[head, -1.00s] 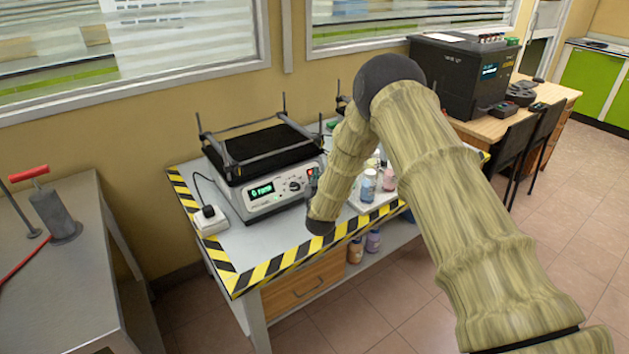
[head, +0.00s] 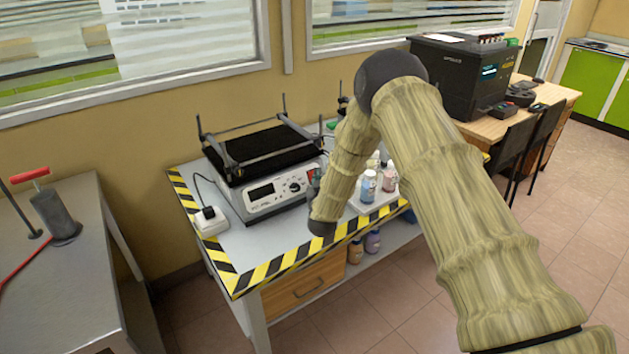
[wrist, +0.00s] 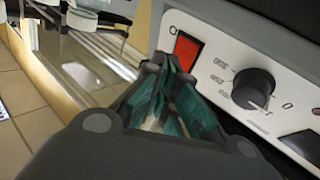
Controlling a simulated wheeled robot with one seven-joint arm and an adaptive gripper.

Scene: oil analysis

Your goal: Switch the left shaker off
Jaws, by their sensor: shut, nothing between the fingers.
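The left shaker (head: 262,197) stands on the bench with a black platform on top. Its display (head: 261,193) is dark. In the wrist view its white front panel shows a red rocker switch (wrist: 186,52) beside a black knob (wrist: 253,88). A corner of the dark display (wrist: 300,145) shows at lower right. My gripper (wrist: 172,66) is shut and empty, its tips just below the red switch. I cannot tell whether they touch it. In the head view my gripper (head: 315,182) is partly hidden by my arm at the shaker's right front.
A white power socket box (head: 208,222) with a plug sits left of the shaker. Bottles (head: 369,186) stand in a tray to the right, close to my arm. A striped yellow-black edge (head: 270,268) borders the bench. A black analyser (head: 462,75) stands on the far table.

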